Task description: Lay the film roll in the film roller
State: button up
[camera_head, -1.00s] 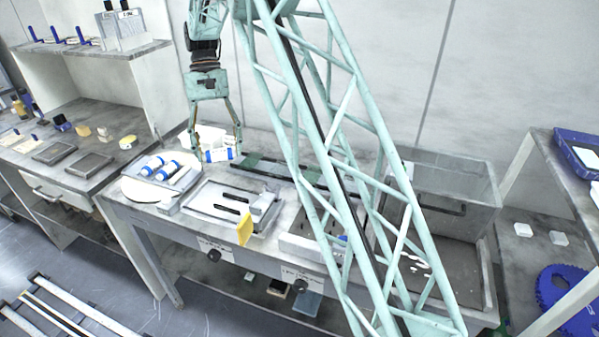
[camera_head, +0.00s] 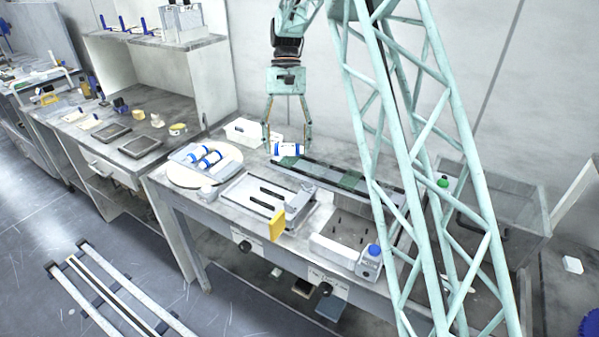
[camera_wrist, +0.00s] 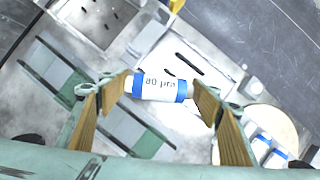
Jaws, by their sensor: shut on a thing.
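The film roll (camera_head: 288,149) is a white cylinder with blue ends and dark print. My gripper (camera_head: 285,151) is shut on it, one finger at each end, and holds it sideways near the back of the bench. The wrist view shows the same roll (camera_wrist: 161,86) lying between the fingers. Beneath and beside it is a long dark-railed unit with green strips (camera_head: 350,181), which may be the film roller; I cannot tell for sure. The gap between roll and unit is hard to judge.
More blue-ended rolls (camera_head: 206,157) lie on a tray over a round plate at left. A white box (camera_head: 243,131) stands behind. A blue-capped bottle (camera_head: 371,262) stands front right.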

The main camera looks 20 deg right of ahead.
jog(key=shift+s, duration=0.1)
jog(key=s+f+n+t+h+p, duration=0.1)
jog(key=s+n+h+p, duration=0.3)
jog(key=s+n+p, duration=0.7)
jog(key=shift+s+n+p, duration=0.4)
jog(key=shift+s+p, duration=0.45)
jog(key=shift+p, duration=0.3)
jog(key=shift+f, duration=0.2)
